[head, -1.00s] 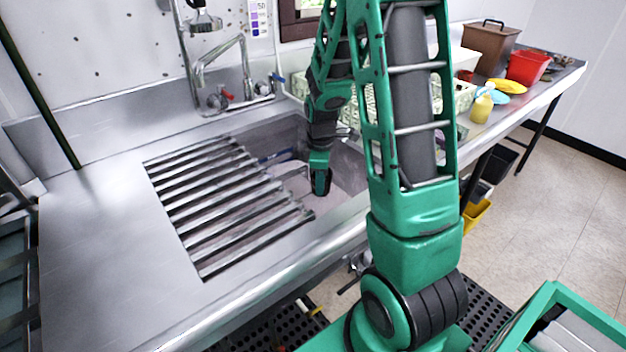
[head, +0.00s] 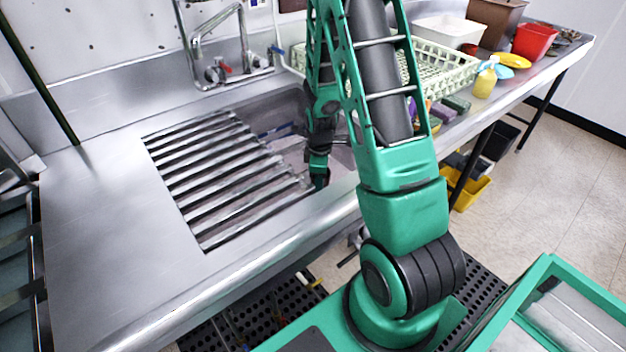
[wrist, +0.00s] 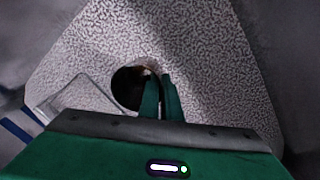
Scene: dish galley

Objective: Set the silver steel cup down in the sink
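My gripper (wrist: 160,82) reaches down into the sink, its two green fingers close together. In the wrist view, a round dark opening with a pale, brownish glint at its upper edge lies at the fingertips. It looks like the silver steel cup (wrist: 127,86) seen from above, its rim between the fingers. The cup's outer wall is hidden. In the head view my gripper (head: 318,180) is low in the sink (head: 290,122), just right of the drainboard slats; the cup cannot be made out there. The speckled sink floor (wrist: 215,100) shows below.
A clear or metal rectangular item (wrist: 75,95) and a blue-striped item (wrist: 18,125) lie left in the wrist view. The slatted drainboard (head: 215,180) borders the sink. A tap (head: 215,40) stands behind, a pale dish rack (head: 440,70) to the right.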

